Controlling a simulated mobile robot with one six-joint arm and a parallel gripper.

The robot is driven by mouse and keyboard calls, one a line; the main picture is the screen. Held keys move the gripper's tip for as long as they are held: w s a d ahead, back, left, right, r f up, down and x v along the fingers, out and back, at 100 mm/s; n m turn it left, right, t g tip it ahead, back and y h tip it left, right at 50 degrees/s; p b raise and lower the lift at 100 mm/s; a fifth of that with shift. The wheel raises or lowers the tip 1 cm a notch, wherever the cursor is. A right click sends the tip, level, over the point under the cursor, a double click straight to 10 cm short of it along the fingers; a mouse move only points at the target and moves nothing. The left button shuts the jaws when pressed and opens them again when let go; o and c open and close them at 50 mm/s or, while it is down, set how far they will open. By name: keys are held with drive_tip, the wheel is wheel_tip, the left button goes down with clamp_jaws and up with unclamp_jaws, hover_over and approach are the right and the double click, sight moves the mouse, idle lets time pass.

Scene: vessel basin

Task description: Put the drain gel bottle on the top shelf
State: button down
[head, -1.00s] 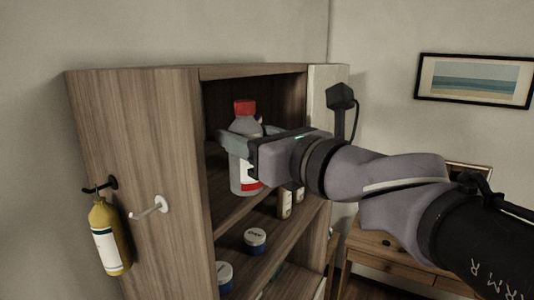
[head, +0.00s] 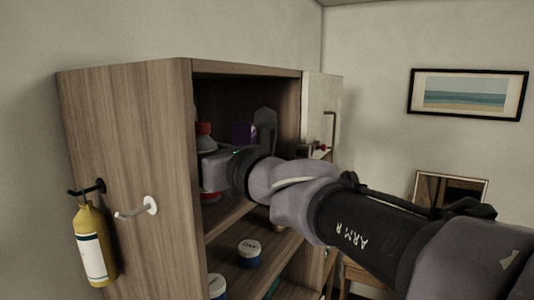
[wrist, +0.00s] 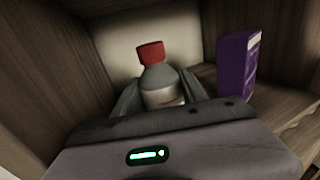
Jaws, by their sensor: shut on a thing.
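The drain gel bottle, grey with a red cap, is upright inside the top compartment of the wooden cabinet. In the head view the bottle (head: 206,141) is mostly hidden behind my arm and the cabinet's side. The wrist view shows its red cap and grey shoulder (wrist: 155,72). My gripper (wrist: 158,97) is shut on the bottle, with a finger on each side. The top shelf (head: 228,216) lies below it; I cannot tell whether the bottle's base touches it.
A purple box (wrist: 237,66) stands to the right of the bottle on the shelf. The cabinet's left side panel (head: 130,170) carries hooks and a hanging yellow bottle (head: 93,245). An open door (head: 321,110) is at the right. White-lidded tubs (head: 250,252) sit on the shelf below.

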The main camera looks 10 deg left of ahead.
drive_tip(key=c, duration=0.6)
unclamp_jaws()
drive_tip(key=shift+c, duration=0.2)
drive_tip(key=shift+r+p, duration=0.3)
drive_tip(key=shift+p, duration=0.15)
drive_tip(key=b+v, duration=0.1)
drive_tip(key=v, duration=1.1)
drive_tip(key=shift+f, duration=0.2)
